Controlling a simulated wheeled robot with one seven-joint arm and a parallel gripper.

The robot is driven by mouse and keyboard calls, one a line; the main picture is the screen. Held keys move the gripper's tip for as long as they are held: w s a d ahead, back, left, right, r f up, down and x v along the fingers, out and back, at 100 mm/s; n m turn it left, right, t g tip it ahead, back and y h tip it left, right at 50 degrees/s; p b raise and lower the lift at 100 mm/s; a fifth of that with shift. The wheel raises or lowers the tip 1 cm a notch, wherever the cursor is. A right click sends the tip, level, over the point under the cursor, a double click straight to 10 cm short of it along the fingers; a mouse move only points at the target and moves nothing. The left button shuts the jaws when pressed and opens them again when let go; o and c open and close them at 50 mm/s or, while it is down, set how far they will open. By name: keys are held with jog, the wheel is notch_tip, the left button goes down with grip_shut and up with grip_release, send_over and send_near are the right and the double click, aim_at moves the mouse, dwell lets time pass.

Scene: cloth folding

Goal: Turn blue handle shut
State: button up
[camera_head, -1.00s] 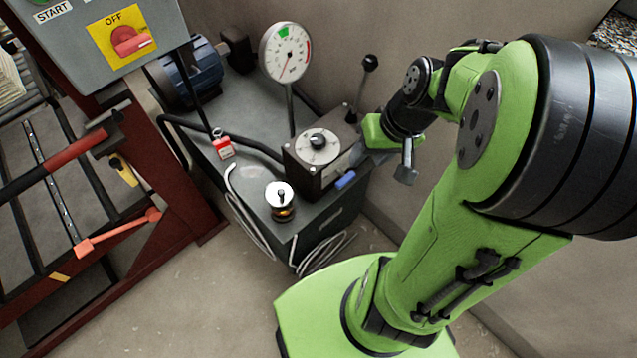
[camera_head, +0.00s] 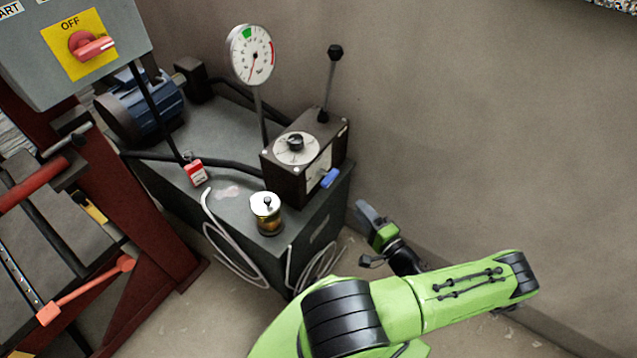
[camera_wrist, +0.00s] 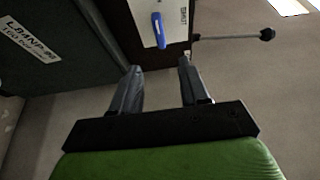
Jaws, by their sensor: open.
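The blue handle (camera_head: 330,178) sits on the right-hand face of the dark valve box, near its lower edge. In the wrist view the blue handle (camera_wrist: 158,30) shows on a pale label plate at the top, ahead of the fingers. My gripper (camera_head: 365,212) is below and right of the handle, off the cabinet's corner, apart from it. In the wrist view my gripper (camera_wrist: 160,75) is open, with its two grey fingers spread and nothing between them.
The valve box (camera_head: 285,180) has a round dial and a black-knobbed lever (camera_head: 331,75) on top. A gauge (camera_head: 252,55) stands behind it. The box rests on a grey cabinet (camera_head: 180,150). A glass jar (camera_head: 268,222) is at its front. Bare wall is at the right.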

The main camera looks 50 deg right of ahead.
aim_at(331, 175)
jog(key=b+x, duration=0.3)
jog(key=x, duration=1.2)
jog(key=shift+w, duration=0.15)
jog(key=shift+c, duration=0.3)
grip_shut()
